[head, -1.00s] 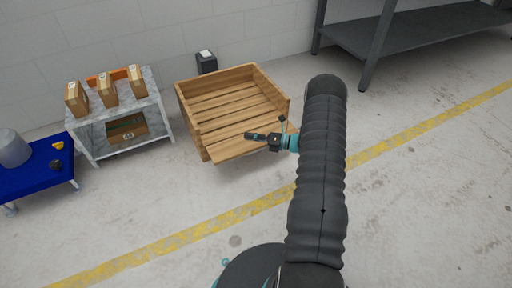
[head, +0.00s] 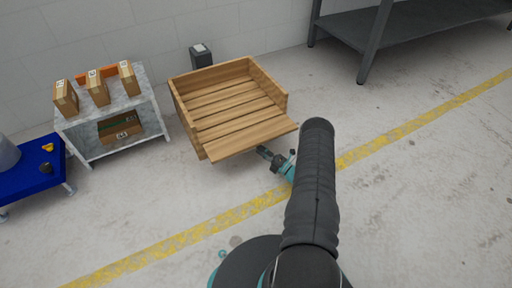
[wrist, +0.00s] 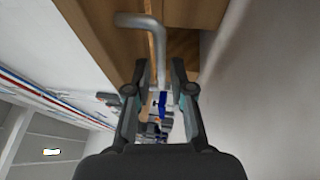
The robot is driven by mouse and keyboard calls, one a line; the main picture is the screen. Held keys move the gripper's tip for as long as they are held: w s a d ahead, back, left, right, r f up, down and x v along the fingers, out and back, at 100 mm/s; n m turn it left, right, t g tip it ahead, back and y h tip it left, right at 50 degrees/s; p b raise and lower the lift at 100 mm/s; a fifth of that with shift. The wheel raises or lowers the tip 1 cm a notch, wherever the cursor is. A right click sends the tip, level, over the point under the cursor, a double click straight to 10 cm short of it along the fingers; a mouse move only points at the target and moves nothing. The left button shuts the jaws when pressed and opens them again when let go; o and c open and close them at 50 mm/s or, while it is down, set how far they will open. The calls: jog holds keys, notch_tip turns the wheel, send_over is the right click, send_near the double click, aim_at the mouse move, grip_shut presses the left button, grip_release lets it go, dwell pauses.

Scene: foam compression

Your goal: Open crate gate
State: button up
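The wooden crate (head: 180,108) stands on the floor near the wall, with slatted boards inside. Its front gate board (head: 245,140) slopes outward and down at the near side. My gripper (head: 268,155) is just outside the gate's lower edge, low and near its right part. In the wrist view my gripper (wrist: 159,67) has its fingers apart. A bent grey metal handle (wrist: 152,35) on the wood reaches down between the fingertips. I cannot tell whether the fingers touch it.
A grey shelf (head: 75,132) with small cardboard boxes stands left of the crate, and a blue table (head: 30,178) beyond it. A dark bin (head: 201,57) is behind the crate. A dark metal rack (head: 363,65) stands at back right. The floor at right is clear.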

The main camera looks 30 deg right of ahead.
jog(key=shift+x, duration=1.7)
grip_shut()
